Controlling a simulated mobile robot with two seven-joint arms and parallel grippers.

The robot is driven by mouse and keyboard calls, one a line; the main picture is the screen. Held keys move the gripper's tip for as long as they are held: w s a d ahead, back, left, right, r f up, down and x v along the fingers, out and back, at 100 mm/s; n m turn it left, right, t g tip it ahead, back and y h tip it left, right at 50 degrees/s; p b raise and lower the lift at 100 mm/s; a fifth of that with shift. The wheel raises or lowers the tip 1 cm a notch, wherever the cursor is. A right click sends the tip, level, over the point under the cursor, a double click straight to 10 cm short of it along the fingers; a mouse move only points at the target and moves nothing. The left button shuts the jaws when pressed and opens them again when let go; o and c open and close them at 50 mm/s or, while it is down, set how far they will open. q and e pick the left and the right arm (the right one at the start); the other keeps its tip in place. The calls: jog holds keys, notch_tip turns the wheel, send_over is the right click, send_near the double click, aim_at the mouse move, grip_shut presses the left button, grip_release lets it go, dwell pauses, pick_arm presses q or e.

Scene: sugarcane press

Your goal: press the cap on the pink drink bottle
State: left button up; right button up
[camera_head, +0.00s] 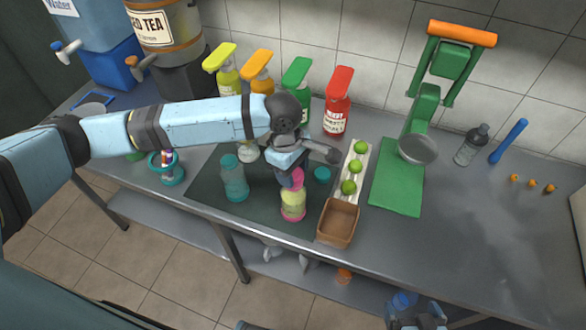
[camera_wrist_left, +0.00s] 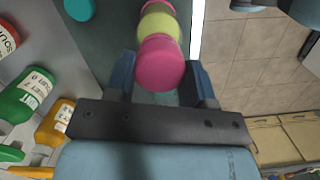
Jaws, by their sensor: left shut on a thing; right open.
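The pink drink bottle (camera_head: 293,204) stands upright on the dark mat near the counter's front edge, with a yellow-green body. Its pink cap (camera_head: 297,179) is at the top, partly hidden by my left gripper (camera_head: 291,179). In the left wrist view the pink cap (camera_wrist_left: 160,64) lies between the two fingers of my left gripper (camera_wrist_left: 163,80), which is shut on it. The cap is over the bottle (camera_wrist_left: 159,22); whether it is fully seated I cannot tell. My right gripper (camera_head: 418,318) is low at the bottom edge, open, away from the bottle and partly cut off.
A teal bottle (camera_head: 235,182) stands left of the pink one, and a teal cap (camera_head: 322,174) lies to the right. A brown basket (camera_head: 338,222), a tray of limes (camera_head: 349,187) and a green press (camera_head: 398,190) stand further right. Syrup bottles line the wall.

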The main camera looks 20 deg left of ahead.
pick_arm(q)
jog(key=p, duration=0.3)
jog(key=shift+r+p, duration=0.1)
jog(key=shift+p, duration=0.25)
dwell(1.8)
jog(key=shift+f+p, duration=0.25)
jog(key=shift+p, duration=0.55)
dwell(1.0)
jog(key=shift+p, duration=0.85)
dwell(0.6)
jog(key=o, duration=1.4)
jog(key=shift+r, duration=0.1)
notch_tip(320, 180, up, 3)
jog(key=p, duration=0.3)
jog(key=shift+f+p, duration=0.2)
jog(key=shift+p, duration=0.15)
jog(key=shift+r+p, duration=0.6)
jog(key=shift+r, duration=1.5)
